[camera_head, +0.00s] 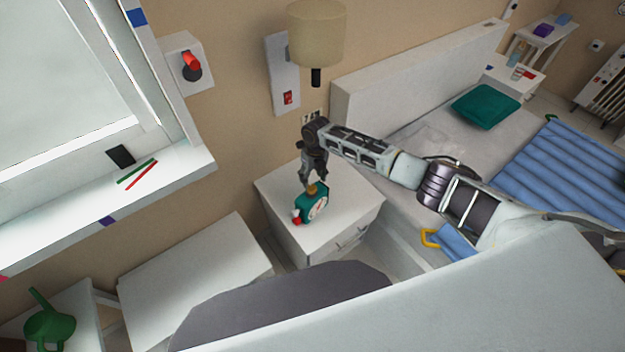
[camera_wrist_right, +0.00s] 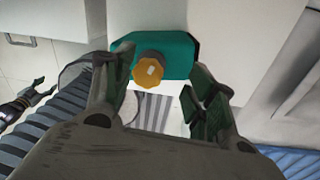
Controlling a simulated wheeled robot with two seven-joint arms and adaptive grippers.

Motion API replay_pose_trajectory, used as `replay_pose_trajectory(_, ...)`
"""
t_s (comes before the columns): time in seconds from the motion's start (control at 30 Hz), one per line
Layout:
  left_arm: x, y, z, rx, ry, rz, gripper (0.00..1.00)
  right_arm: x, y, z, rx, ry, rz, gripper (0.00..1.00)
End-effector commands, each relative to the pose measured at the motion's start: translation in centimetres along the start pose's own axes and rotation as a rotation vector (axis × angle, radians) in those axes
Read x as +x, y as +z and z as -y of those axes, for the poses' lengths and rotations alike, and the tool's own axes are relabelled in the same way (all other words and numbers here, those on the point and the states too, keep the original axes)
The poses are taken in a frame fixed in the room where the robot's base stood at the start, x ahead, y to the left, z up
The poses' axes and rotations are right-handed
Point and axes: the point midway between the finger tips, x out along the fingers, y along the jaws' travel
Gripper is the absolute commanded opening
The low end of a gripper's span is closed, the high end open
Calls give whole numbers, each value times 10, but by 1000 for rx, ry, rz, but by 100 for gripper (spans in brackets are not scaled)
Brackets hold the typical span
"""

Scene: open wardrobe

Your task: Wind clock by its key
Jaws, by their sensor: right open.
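The clock (camera_head: 321,207) is teal with a white face and stands on the white bedside cabinet. An orange-yellow key (camera_head: 312,189) sticks up from its top, and a red part (camera_head: 296,216) shows at its lower left. My right gripper (camera_head: 314,179) points down just above the clock. In the right wrist view, the teal clock top (camera_wrist_right: 183,60) lies beyond the fingers, and the round key (camera_wrist_right: 149,70) shows between the fingertips. My right gripper (camera_wrist_right: 152,82) is open, with space on both sides of the key. My left gripper is not in the head view.
The white bedside cabinet (camera_head: 355,208) has free top space around the clock. A lamp (camera_head: 316,35) hangs on the wall above. The bed (camera_head: 425,125) lies to the right. A windowsill (camera_head: 180,165) with small items and a green watering can (camera_head: 48,328) are at left.

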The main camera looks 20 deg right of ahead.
Motion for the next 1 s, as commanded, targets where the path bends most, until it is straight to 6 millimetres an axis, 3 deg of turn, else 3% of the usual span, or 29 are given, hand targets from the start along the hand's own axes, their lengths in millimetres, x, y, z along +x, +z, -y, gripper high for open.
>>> replay_pose_trajectory(0.23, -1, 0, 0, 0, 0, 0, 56, 17, 0, 0, -1, -1, 0, 56)
replay_pose_trajectory(0.63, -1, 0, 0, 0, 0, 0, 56, 20, 0, 0, -1, -1, 0, 56)
replay_pose_trajectory(1.0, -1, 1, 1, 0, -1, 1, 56, 21, -1, 2, 0, -3, -1, 11)
